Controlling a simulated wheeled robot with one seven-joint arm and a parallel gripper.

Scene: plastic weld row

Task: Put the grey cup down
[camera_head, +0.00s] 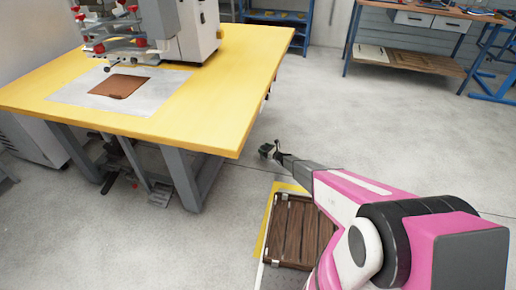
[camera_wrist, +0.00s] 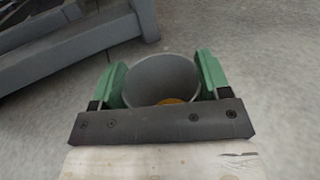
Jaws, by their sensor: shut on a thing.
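The grey cup (camera_wrist: 162,78) is between the two green fingers of my gripper (camera_wrist: 163,85) in the wrist view. My gripper is shut on it, one finger on each side. I look down into its open top, and something orange-yellow shows inside at the bottom. The concrete floor lies around it in that view; I cannot tell how high above it the cup is. In the head view my gripper (camera_head: 268,151) is small, just right of the yellow table's near corner, and the cup is hard to make out there.
A yellow-topped table (camera_head: 215,90) with a machine (camera_head: 180,25) and a brown sheet (camera_head: 118,87) stands at left. A brown slatted crate (camera_head: 296,232) lies below my arm. A workbench (camera_head: 420,40) stands at the back right. Open floor (camera_head: 400,130) lies to the right.

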